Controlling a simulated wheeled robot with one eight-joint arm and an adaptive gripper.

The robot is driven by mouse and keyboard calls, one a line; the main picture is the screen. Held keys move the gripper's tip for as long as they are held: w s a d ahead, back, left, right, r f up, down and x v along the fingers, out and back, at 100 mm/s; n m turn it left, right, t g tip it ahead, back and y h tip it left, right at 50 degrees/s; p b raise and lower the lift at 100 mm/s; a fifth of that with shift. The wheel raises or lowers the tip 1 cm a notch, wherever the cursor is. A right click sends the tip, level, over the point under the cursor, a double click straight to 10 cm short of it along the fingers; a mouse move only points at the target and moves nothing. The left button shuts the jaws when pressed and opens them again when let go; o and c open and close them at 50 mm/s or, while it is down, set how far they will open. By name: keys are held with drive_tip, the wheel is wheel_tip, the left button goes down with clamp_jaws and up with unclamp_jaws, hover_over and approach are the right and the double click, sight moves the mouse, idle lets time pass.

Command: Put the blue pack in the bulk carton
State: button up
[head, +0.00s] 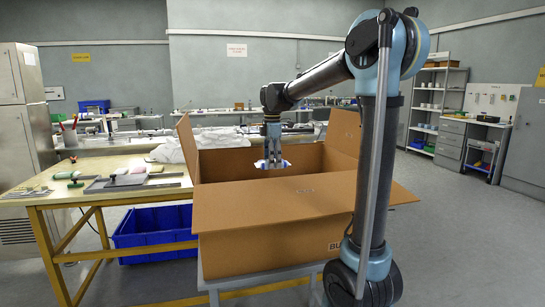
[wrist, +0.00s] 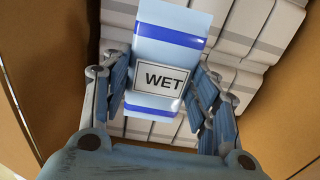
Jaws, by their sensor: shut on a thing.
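The blue pack (wrist: 168,48) is light blue with dark blue bands and a label reading "WET". My gripper (wrist: 160,98) is shut on it, with one finger on each side, in the wrist view. In the head view my gripper (head: 272,158) points down over the open bulk carton (head: 290,215), and the pack (head: 264,164) shows at its fingertips. The carton is brown cardboard with its flaps open. In the wrist view several white packs (wrist: 245,85) lie in rows inside the carton, below the held pack. The gap between them and the held pack is hard to judge.
A wooden work table (head: 120,170) with tools and small items stands left of the carton. A blue bin (head: 155,228) sits below it. The carton's near flap (head: 300,200) slopes out towards me, and other flaps stand up at the left and back right.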

drive_tip(key=shift+f, duration=3.2)
drive_tip(key=shift+f, duration=1.35)
drive_tip(key=shift+s, duration=0.1)
drive_tip(key=o, duration=0.8)
drive_tip(key=shift+o, duration=0.2)
drive_tip(key=o, duration=0.5)
drive_tip(key=shift+r, duration=4)
